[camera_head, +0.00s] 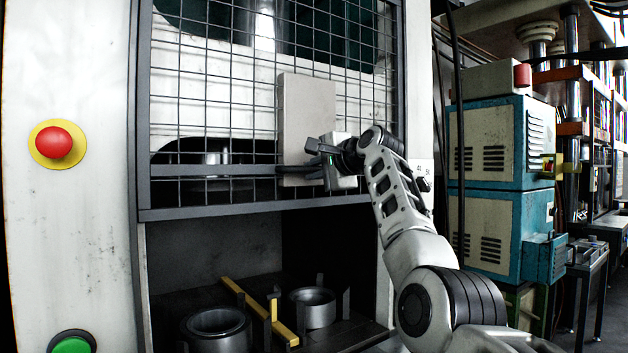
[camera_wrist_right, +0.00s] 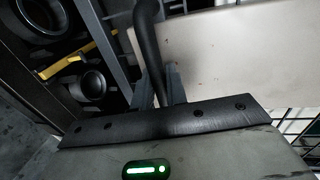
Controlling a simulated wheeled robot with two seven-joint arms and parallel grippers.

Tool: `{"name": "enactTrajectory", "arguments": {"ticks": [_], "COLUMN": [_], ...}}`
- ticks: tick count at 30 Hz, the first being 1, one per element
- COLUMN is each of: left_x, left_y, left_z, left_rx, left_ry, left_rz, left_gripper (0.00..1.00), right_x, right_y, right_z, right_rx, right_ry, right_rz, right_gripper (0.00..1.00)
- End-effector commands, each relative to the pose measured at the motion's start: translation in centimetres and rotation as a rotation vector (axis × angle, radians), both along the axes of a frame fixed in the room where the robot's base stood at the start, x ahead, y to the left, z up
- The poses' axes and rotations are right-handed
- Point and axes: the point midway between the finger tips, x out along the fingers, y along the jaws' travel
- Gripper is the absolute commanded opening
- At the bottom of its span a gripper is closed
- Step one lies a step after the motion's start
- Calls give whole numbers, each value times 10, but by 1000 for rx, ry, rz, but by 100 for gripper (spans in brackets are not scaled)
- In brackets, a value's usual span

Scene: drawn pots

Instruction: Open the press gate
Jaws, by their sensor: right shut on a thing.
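The press gate (camera_head: 215,209) is a dark metal frame with wire mesh across the front of the press in the head view. Its lower rail sits above an open gap, through which the press bed shows. A pale flat plate (camera_head: 305,105) is on the mesh. My right gripper (camera_head: 316,162) is at the lower part of this plate, shut on the dark gate handle. The wrist view shows the dark curved handle (camera_wrist_right: 148,45) running between the grey fingers of my right gripper (camera_wrist_right: 158,88). The fingers partly hide the handle. My left gripper is not in view.
Below the gate, two metal rings (camera_head: 216,326) (camera_head: 313,306) and a yellow bar (camera_head: 258,308) sit on the press bed. A red button (camera_head: 53,142) and a green button (camera_head: 72,345) are on the left panel. Blue cabinets (camera_head: 497,145) stand at right.

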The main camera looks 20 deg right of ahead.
Motion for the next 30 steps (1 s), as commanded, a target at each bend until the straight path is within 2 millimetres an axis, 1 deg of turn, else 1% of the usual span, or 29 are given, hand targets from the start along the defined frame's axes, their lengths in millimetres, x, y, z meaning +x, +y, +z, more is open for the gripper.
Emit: {"name": "enactTrajectory", "arguments": {"ticks": [5, 6, 7, 8, 16, 20, 23, 25, 30], "left_x": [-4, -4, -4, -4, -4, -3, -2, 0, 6], "left_y": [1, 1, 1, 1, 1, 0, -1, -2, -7], "left_z": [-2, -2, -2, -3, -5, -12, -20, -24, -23], "left_rx": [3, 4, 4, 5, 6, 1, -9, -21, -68], "left_ry": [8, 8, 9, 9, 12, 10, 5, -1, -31], "left_rz": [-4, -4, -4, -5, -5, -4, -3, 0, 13], "left_gripper": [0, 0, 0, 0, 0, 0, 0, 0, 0], "right_x": [0, 0, 0, 0, 0, -6, -19, -32, -73], "right_y": [0, 0, 0, 0, 0, -2, -5, -9, -19], "right_z": [0, 0, 0, 0, -1, -1, -1, 1, 10], "right_rx": [1, 1, 1, 1, 0, 0, -1, -1, -1], "right_ry": [-1, -1, -1, -1, 0, -2, -3, -5, -7], "right_rz": [1, 1, 1, 1, 1, 0, -1, -3, -4], "right_gripper": [0, 23, 31, 34, 34, 34, 34, 34, 34]}}
